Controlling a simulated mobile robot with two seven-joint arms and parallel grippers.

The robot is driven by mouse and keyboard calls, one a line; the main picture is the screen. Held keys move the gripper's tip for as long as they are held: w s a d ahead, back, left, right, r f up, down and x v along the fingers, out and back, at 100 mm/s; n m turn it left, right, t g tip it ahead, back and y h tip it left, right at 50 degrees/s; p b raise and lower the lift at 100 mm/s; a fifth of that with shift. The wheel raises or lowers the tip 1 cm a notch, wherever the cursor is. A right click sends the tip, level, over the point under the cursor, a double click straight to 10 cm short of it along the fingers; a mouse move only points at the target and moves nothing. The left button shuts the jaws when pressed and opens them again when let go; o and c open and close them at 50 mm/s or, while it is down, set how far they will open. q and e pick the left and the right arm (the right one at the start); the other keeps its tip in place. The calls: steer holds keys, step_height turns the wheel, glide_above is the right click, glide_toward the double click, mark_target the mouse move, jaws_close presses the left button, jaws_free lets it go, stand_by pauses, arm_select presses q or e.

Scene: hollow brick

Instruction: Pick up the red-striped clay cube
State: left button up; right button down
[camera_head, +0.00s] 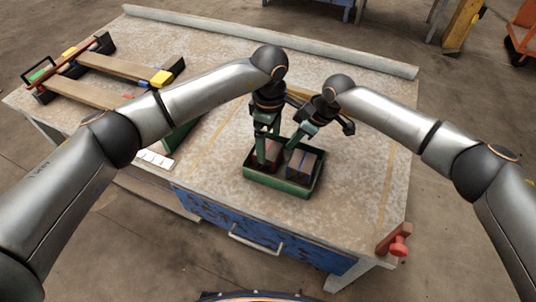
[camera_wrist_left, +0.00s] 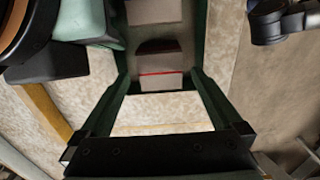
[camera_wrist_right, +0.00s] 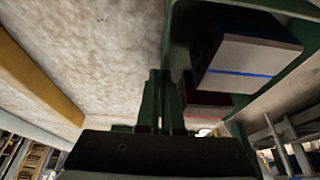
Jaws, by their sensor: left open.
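The red-striped clay cube (camera_wrist_left: 162,81) shows in the left wrist view, grey with a red line, between the fingers of my open left gripper (camera_wrist_left: 160,75). I cannot tell whether the fingers touch the cube. My right gripper (camera_wrist_right: 164,80) is shut and empty, beside the tray's far side. In the right wrist view, a dark red block (camera_wrist_right: 205,98) is partly hidden behind the blue-striped cube (camera_wrist_right: 245,55).
The blue-striped cube (camera_head: 302,164) stands in the tray's right part, close to both grippers. A rack with wooden bars (camera_head: 115,67) lies at the table's far left. A red clamp knob (camera_head: 398,248) sits at the front right corner. The table right of the tray is clear.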

mark_target(268, 149)
arm_select(q)
step_height(268, 149, down, 4)
steer(key=shift+a+f, duration=0.15)
steer(key=shift+f, duration=0.1)
steer(key=shift+c, duration=0.2)
steer(key=c, duration=1.3)
steer(key=shift+o, duration=0.2)
steer(key=shift+r, duration=0.1)
step_height(268, 149, up, 10)
arm_select(e)
steer(key=c, duration=1)
jaws_free()
steer(key=v, duration=1.2)
